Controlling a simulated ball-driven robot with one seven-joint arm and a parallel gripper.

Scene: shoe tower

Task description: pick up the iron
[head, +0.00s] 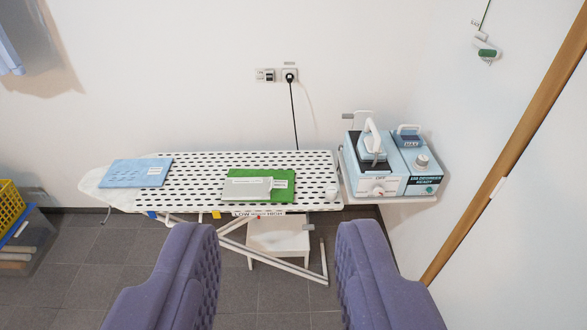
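The iron (371,148) is light blue with a white handle. It stands on a dark rest on top of a light blue and white station, on a white shelf at the right end of the ironing board. My gripper (278,245) shows as two purple padded fingers at the bottom of the head view. The fingers are wide apart with nothing between them. The gripper is in front of the ironing board, to the left of the iron and well apart from it.
The ironing board (215,200) carries a blue folded cloth (142,172) and a green cloth (280,181) with a grey item on it. A white stool (278,236) stands beneath. A black cord (294,115) hangs from a wall socket. A yellow basket (10,208) is at the left edge.

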